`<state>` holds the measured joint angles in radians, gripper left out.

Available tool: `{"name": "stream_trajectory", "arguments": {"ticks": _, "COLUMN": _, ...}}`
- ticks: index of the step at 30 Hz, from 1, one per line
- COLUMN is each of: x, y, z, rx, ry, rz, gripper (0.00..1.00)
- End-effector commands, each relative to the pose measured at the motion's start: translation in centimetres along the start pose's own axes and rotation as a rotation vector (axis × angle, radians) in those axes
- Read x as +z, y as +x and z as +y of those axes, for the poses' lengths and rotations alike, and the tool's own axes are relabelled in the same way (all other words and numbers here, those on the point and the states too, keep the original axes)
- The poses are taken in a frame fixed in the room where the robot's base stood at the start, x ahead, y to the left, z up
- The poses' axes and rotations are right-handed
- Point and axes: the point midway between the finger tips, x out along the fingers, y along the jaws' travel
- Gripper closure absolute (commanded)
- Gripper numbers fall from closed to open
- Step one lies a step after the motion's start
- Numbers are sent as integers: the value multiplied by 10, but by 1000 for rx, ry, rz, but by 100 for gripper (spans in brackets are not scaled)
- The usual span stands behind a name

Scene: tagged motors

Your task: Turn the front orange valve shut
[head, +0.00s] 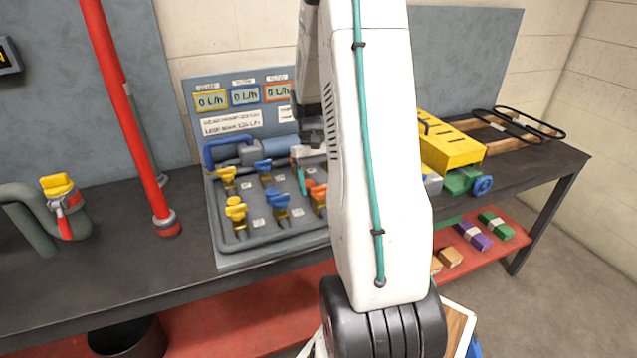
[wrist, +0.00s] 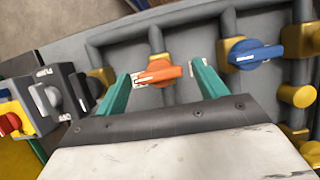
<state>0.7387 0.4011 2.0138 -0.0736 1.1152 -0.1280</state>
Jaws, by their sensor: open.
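The front orange valve (wrist: 158,72) sits on a grey pipe of the flow panel (head: 222,258). In the wrist view its handle lies across the pipe, with a white mark at its left end. It also shows in the head view (head: 319,194), partly covered by my arm. My gripper (wrist: 162,70) is open, its teal fingers on either side of the handle, with a gap to each. In the head view my gripper (head: 301,183) reaches down over the panel's right part. The back orange valve is hidden.
The front blue valve (wrist: 256,54) stands just right of my right finger in the wrist view. A grey switch box (wrist: 45,105) is at the left. Yellow valves (head: 236,211) stand farther left in the head view, and a red post (head: 125,110) rises left of the panel.

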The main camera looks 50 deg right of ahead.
Motion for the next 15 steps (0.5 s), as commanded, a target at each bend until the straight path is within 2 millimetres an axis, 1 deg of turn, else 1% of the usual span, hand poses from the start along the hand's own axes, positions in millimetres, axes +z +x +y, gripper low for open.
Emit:
{"name": "stream_trajectory", "arguments": {"ticks": 2, "x": -1, "y": -8, "z": 0, "rx": 1, "ry": 0, "rz": 4, "gripper": 29}}
{"name": "stream_trajectory", "arguments": {"ticks": 9, "x": -1, "y": -49, "z": 0, "rx": 1, "ry": 0, "rz": 5, "gripper": 29}}
{"name": "stream_trajectory", "arguments": {"ticks": 12, "x": -1, "y": -64, "z": 0, "rx": 1, "ry": 0, "rz": 4, "gripper": 29}}
{"name": "stream_trajectory", "arguments": {"ticks": 15, "x": -1, "y": -72, "z": 0, "rx": 1, "ry": 0, "rz": 3, "gripper": 29}}
